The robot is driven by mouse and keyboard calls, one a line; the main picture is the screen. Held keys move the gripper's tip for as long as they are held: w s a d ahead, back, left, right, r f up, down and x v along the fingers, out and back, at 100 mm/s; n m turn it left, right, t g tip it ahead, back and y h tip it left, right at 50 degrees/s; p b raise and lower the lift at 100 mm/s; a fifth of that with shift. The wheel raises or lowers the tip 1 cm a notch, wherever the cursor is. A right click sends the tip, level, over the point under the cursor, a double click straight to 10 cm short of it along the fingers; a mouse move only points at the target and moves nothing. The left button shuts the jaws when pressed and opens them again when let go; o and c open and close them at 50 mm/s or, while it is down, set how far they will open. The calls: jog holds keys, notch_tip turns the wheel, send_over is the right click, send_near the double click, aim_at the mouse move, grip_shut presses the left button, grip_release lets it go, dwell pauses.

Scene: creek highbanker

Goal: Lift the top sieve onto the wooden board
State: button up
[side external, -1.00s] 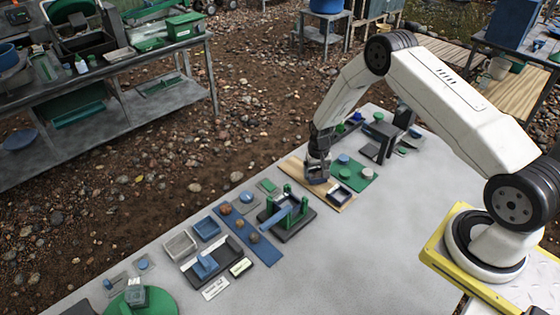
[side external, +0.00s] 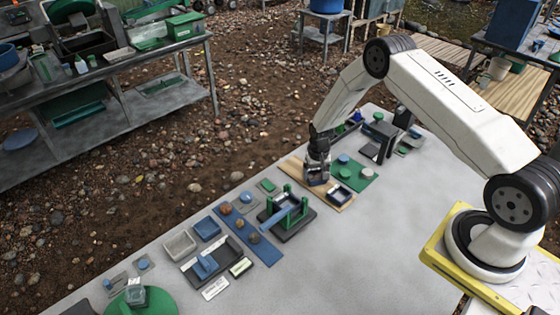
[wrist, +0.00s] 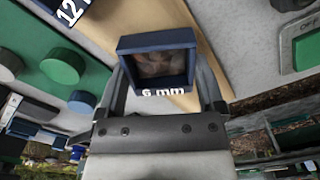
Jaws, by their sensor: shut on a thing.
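My gripper (wrist: 168,88) is shut on a dark blue square sieve marked "6 mm" (wrist: 158,42), with a finger at each side of it. In the side view my gripper (side external: 317,180) is over the wooden board (side external: 291,165), and the sieve is mostly hidden by the fingers. The pale wooden board (wrist: 215,62) shows beneath and beside the sieve in the wrist view. I cannot tell whether the sieve touches it. A second dark blue sieve (side external: 340,193) sits apart at the board's near end; a blue piece marked "12" (wrist: 72,10) is cut off at upper left in the wrist view.
A green mat (side external: 363,178) with round pieces lies right of the board. A black stand with green posts (side external: 287,212) is to its left. A dark block (side external: 381,138) stands behind. The grey table's front (side external: 390,240) is clear.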

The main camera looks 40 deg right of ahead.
jog(key=shift+f, duration=0.3)
dwell(0.4)
jog(key=o, duration=0.9)
jog(key=shift+r, duration=0.1)
jog(key=shift+r, duration=3.65)
jog(key=shift+r, duration=0.1)
